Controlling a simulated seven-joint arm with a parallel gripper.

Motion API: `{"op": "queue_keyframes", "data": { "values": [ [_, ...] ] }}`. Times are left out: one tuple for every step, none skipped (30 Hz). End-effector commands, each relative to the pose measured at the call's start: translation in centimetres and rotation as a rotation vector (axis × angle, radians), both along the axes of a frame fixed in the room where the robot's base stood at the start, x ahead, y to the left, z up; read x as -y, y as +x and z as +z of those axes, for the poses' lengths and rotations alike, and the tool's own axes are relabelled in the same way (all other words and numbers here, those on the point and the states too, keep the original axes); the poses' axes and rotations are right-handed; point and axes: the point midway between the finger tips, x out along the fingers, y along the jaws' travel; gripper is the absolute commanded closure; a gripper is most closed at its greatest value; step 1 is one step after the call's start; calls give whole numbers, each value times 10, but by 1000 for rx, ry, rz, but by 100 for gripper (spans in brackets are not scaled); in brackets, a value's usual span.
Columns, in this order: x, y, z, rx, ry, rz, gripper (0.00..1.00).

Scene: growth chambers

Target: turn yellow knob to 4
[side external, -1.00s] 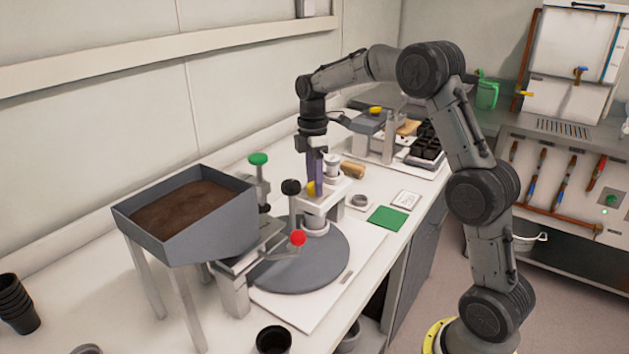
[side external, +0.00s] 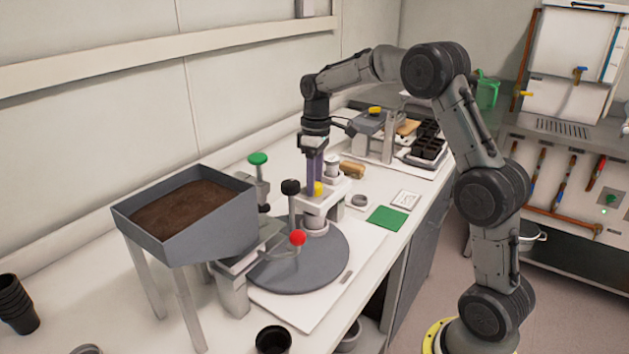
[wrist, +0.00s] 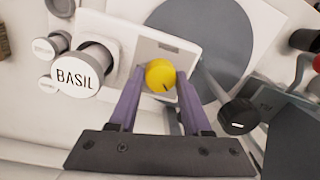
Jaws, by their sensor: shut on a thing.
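The yellow knob (side external: 318,189) sits on a white housing above the grey round turntable. It also shows in the wrist view (wrist: 159,73), with a short dark pointer mark near its lower right edge. My gripper (side external: 314,187) points down at the knob from above, its purple fingers on either side of it. In the wrist view my gripper (wrist: 160,78) is shut on the knob. No number scale can be read around the knob, so I cannot tell its setting.
A black knob (side external: 290,187), a red knob (side external: 297,238) and a green knob (side external: 258,159) stand close by on posts. A soil hopper (side external: 160,238) is at the left. A white jar labelled BASIL (wrist: 78,74) stands beside the housing. A green mat (side external: 388,218) lies to the right.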

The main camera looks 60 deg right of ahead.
Motion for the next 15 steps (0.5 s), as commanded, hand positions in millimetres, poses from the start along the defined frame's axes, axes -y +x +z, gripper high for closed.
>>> {"op": "queue_keyframes", "data": {
  "values": [
    [0,-1,1,-1,1,-44,100],
    [0,-1,1,-1,1,-72,100],
    [0,-1,1,-1,1,-111,100],
    [0,-1,1,-1,1,-139,100],
    [0,-1,1,0,1,-167,100],
    [0,-1,1,-1,1,-205,100],
    [0,-1,1,0,0,-234,100],
    [0,-1,1,0,0,-262,100],
    [0,-1,1,0,0,-301,100],
    [0,-1,1,0,0,-329,100],
    [0,-1,1,1,0,-357,100],
    [0,-1,1,0,0,-396,100],
    [0,-1,1,1,0,-424,100],
    [0,-2,1,0,0,-452,100],
    [0,-2,1,-1,1,-490,100]
  ]
}}
